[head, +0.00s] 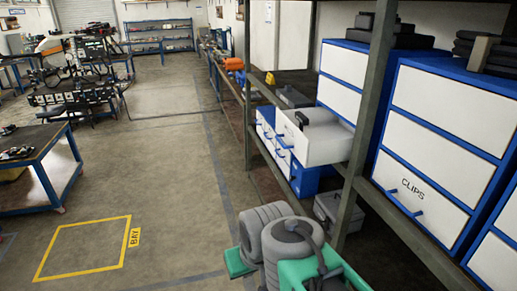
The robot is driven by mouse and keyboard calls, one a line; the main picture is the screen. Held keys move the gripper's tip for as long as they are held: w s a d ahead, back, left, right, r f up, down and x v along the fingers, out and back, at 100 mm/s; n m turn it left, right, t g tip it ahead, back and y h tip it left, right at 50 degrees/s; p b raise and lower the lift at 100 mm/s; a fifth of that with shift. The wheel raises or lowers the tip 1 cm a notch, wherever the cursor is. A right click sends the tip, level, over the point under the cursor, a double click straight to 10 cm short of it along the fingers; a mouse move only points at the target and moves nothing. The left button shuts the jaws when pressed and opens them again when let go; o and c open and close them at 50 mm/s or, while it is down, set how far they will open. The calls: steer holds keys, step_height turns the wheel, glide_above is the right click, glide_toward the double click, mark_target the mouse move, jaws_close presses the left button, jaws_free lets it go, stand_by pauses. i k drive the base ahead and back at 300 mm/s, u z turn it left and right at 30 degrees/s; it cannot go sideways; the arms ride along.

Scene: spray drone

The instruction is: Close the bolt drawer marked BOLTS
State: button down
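A white drawer (322,148) stands pulled out of a blue and white cabinet (342,82) on the shelving at the right, in the head view. It juts out towards the aisle, partly behind a grey shelf post. Dark grey pieces (319,116) show at its top; I cannot tell whether they lie in it. No BOLTS marking is readable on it, so I cannot tell from lettering that it is the bolt drawer.
A cabinet marked CLIPS (412,188) stands nearer at right, its visible drawers shut. The aisle floor (165,170) is clear; a blue-framed table (40,160) stands left.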

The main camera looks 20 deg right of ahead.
mark_target(331, 138)
steer(key=u, duration=0.4)
steer(key=i, duration=1.2)
steer(key=z, duration=0.7)
